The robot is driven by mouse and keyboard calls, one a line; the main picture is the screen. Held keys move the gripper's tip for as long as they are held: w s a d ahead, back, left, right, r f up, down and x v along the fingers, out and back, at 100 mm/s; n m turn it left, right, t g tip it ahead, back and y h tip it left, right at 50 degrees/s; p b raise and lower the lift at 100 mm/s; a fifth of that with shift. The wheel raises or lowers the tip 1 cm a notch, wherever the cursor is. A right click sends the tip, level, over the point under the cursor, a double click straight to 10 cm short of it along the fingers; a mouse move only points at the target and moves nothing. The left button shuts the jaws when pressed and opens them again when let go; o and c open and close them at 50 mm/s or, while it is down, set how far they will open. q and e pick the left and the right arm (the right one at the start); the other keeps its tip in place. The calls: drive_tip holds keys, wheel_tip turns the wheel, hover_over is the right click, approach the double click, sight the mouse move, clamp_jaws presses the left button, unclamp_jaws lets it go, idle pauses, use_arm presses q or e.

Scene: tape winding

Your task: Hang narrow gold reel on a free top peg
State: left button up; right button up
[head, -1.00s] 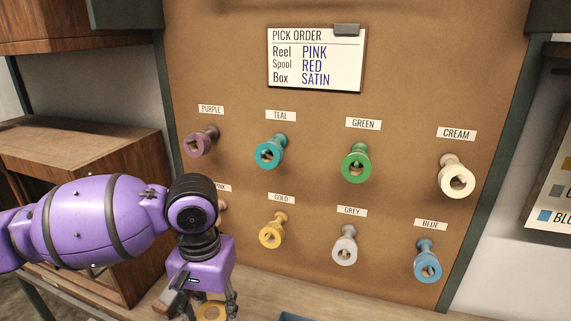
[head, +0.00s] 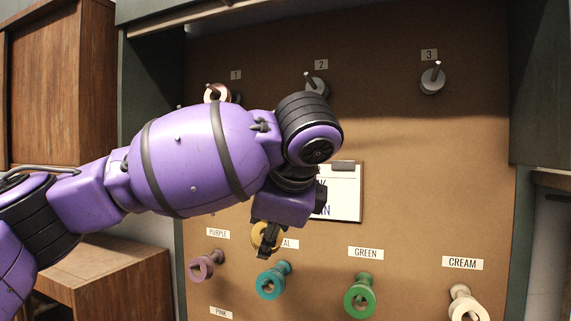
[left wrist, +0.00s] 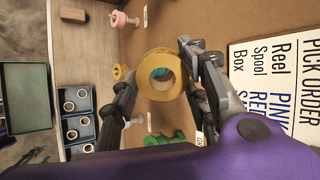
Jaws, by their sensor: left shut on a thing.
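My left gripper (head: 266,238) is shut on the gold reel (head: 255,238), held in front of the board, below the pick order card. In the left wrist view the gold reel (left wrist: 147,66) sits between the fingers, its hole facing the camera. High on the board are top peg 1 (head: 210,87), top peg 2 (head: 308,76) and top peg 3 (head: 437,66). A pinkish reel (head: 217,93) hangs on peg 1. Pegs 2 and 3 show only grey round bases and look free. My right gripper is not in view.
Below, purple (head: 207,265), teal (head: 270,283), green (head: 361,296) and cream (head: 467,303) spools hang on labelled pegs. The pick order card (head: 347,190) is partly behind my arm. Wooden cabinets stand at left.

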use_arm(q)
wheel_tip(320, 180, up, 16)
drive_tip(key=s+d+m+t+h, duration=0.2)
drive_tip(key=m+t+h, duration=0.2)
drive_tip(key=m+t, duration=0.1)
drive_tip(key=m+t+h, duration=0.2)
drive_tip(key=m+h, duration=0.1)
drive_tip(key=h, duration=0.1)
approach(305, 75)
drive_tip(key=shift+p+x, duration=0.35)
drive_tip(key=shift+x, duration=3)
drive_tip(key=shift+f+x, duration=0.2)
drive_tip(key=shift+x, duration=2.35)
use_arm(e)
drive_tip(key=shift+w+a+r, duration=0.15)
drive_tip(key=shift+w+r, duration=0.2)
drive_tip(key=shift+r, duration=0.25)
use_arm(q)
drive_tip(key=o, duration=1.1)
drive_tip(key=shift+c, duration=0.2)
drive_tip(key=shift+s, duration=0.1)
